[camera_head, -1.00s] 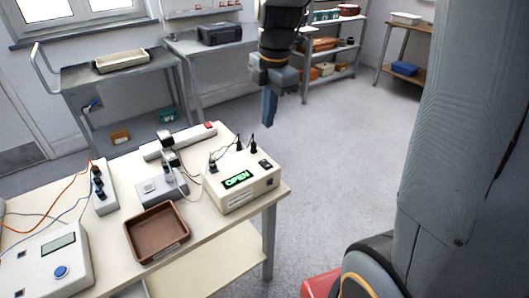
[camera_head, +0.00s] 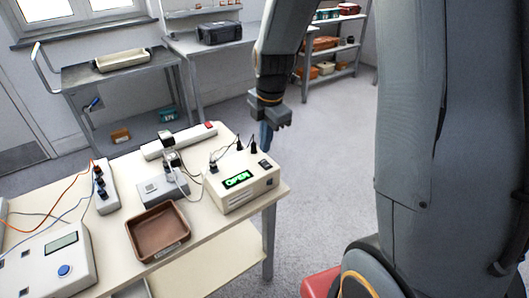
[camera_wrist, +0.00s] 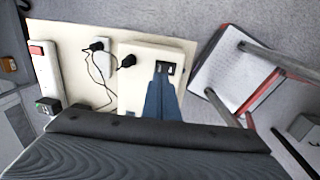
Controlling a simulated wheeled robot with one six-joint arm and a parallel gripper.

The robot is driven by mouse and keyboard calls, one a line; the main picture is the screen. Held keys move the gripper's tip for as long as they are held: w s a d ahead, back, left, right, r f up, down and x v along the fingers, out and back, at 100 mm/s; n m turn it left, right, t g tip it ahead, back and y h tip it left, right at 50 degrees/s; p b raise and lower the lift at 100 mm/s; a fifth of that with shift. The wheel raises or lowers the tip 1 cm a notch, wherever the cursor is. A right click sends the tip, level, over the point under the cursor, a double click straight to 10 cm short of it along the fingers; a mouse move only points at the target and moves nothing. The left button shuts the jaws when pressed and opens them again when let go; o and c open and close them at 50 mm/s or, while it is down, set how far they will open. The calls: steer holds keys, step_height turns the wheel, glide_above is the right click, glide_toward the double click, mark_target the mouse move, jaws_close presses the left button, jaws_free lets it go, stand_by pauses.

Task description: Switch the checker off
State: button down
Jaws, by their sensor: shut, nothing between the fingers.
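The checker (camera_head: 240,190) is a cream box at the right end of the table, with a lit green display (camera_head: 238,179) reading "OPEN". Its small dark switch (camera_head: 265,163) is on the top near the right edge. In the wrist view the switch (camera_wrist: 171,68) shows just beyond my fingertips. My gripper (camera_head: 266,146) is shut and empty, pointing down above the switch end of the checker. Its blue fingers also show in the wrist view (camera_wrist: 161,80). I cannot tell whether the tips touch the checker.
A brown tray (camera_head: 158,231) lies left of the checker. A white power strip (camera_head: 180,141) with a red switch lies behind it. A grey device (camera_head: 162,188) stands between. A meter with a blue button (camera_head: 64,270) is at front left. Open floor lies right of the table.

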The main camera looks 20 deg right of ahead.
mark_target(263, 161)
steer(key=shift+w+a+f+p, duration=0.1)
steer(key=shift+w+f+p, duration=0.1)
steer(key=shift+f, duration=0.95)
steer(key=shift+w+f+p, duration=0.1)
steer(key=shift+f+p, duration=0.05)
steer(key=shift+f, duration=1)
